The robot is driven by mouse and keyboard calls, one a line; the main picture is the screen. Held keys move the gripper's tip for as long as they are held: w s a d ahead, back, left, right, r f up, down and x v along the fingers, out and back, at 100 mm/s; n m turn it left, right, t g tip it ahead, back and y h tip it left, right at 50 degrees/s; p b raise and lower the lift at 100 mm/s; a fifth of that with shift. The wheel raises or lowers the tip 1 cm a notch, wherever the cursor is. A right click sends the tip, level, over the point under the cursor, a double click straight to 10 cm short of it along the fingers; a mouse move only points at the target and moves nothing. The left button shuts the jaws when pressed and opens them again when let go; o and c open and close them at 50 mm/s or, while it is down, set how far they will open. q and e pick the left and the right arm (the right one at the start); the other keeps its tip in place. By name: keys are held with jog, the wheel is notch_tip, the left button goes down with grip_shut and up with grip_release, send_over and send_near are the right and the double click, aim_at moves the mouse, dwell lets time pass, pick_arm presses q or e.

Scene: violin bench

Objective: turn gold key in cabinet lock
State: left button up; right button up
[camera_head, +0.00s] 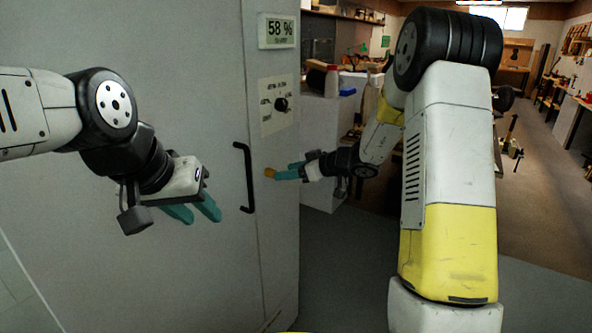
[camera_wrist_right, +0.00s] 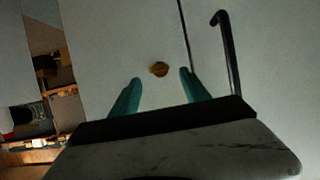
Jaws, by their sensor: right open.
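The gold key (camera_head: 270,172) sits on the grey cabinet (camera_head: 205,60) front, below the dial panel and right of the black handle. In the right wrist view the key (camera_wrist_right: 158,69) shows between and just beyond my two teal fingertips, with a gap on each side. My right gripper (camera_head: 281,173) is open, with its fingers pointing at the key; in its wrist view the spread fingers (camera_wrist_right: 160,77) hold nothing. The lock behind the key is too small to make out. My left gripper (camera_head: 203,219) is open and empty, left of the handle, in front of the cabinet.
The black door handle (camera_head: 246,178) stands out left of the key; it also shows in the right wrist view (camera_wrist_right: 226,50). A dial panel (camera_head: 279,104) and a 58 % display (camera_head: 277,31) are above. Workbenches and open floor (camera_head: 545,200) lie to the right.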

jog(key=shift+x, duration=1.65)
grip_shut()
grip_release()
